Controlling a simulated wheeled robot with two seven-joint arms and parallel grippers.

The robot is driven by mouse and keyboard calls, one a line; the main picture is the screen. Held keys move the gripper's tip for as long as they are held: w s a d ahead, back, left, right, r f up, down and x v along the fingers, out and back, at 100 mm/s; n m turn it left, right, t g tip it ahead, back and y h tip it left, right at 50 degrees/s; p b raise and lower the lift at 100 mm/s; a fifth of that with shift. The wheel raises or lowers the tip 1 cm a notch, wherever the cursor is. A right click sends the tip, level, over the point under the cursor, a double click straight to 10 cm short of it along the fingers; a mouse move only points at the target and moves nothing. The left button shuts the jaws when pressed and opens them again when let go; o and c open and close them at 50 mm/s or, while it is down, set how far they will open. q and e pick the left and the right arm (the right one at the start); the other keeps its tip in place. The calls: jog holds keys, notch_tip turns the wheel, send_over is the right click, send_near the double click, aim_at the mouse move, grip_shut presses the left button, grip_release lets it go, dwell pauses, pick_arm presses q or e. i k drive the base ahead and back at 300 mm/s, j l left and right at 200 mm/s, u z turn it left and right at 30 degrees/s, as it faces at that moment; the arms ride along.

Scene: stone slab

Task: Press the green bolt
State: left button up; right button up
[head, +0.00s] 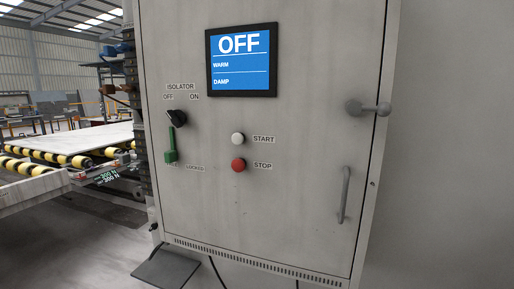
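The green bolt (171,145) is on the left side of the grey cabinet door (290,220). It has a thin upright bar and a wider block at its lower end. The block covers part of a label; the word LOCKED (195,168) reads to its right. Just above the bolt is a black isolator knob (177,118) between the words OFF and ON, its pointer tilted to the upper left. Neither of my grippers shows in the head view, and nothing touches the bolt.
A blue screen (240,60) reads OFF, WARM, DAMP. A white START button (238,139) sits above a red STOP button (238,165). A knobbed latch (368,108) and bar handle (344,195) are at right. The door front is unobstructed.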

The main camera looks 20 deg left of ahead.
aim_at(171, 156)
jog(key=u, duration=1.3)
